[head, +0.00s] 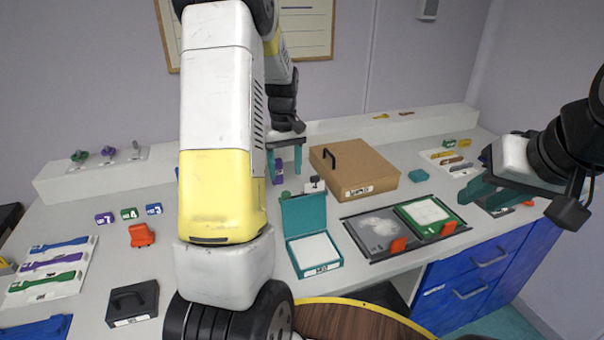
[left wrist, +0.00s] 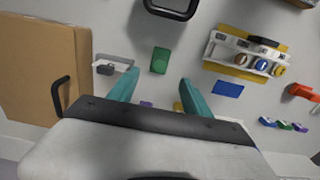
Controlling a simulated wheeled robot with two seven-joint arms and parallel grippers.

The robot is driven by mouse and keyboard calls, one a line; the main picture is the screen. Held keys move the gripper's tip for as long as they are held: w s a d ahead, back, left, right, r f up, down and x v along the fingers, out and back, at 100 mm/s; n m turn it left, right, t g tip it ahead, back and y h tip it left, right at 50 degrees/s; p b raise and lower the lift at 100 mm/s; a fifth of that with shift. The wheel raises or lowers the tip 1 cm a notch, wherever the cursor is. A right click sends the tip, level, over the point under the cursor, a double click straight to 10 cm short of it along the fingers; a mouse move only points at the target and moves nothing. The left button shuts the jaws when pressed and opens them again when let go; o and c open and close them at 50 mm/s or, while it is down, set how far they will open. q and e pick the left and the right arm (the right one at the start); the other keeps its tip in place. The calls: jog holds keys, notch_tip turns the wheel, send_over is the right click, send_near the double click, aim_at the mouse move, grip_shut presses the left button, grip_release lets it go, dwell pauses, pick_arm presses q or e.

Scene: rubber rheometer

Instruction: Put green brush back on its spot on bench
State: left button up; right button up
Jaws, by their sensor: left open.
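My left gripper (head: 285,172) hangs over the back middle of the bench, left of the brown box, with its teal fingers spread and nothing between them. It also shows in the left wrist view (left wrist: 155,85). A small green piece (left wrist: 160,60) lies on the bench ahead of the gap between the fingers; it shows in the head view (head: 285,195). I cannot tell whether it is the green brush. A long green tool (head: 45,284) lies in a white tray at the left. My right gripper (head: 484,188) is at the right; its finger gap is unclear.
The brown box (head: 360,172) with a black handle stands right of my left gripper. An open teal case (head: 312,255) and a dark tray (head: 370,262) lie in front. A white tool tray (head: 20,298), an orange-red piece (head: 142,235) and a black box (head: 132,303) occupy the left.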

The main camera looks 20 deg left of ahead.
pick_arm(q)
jog(key=shift+r, duration=0.45)
jog(key=s+d+r+m+t, duration=0.2)
jog(key=s+d+r, duration=0.2)
jog(key=r, duration=0.4)
jog(key=s+d+r+m+t+h, duration=0.1)
jog(key=s+d+r+m+t, duration=0.1)
jog(key=s, duration=0.8)
jog(key=s+d+r+m+t+h, duration=0.1)
jog(key=s+d+r+m, duration=0.3)
jog(key=s, duration=0.6)
jog(key=d+r+t, duration=0.1)
jog(key=d+r, duration=0.1)
jog(key=d, duration=0.1)
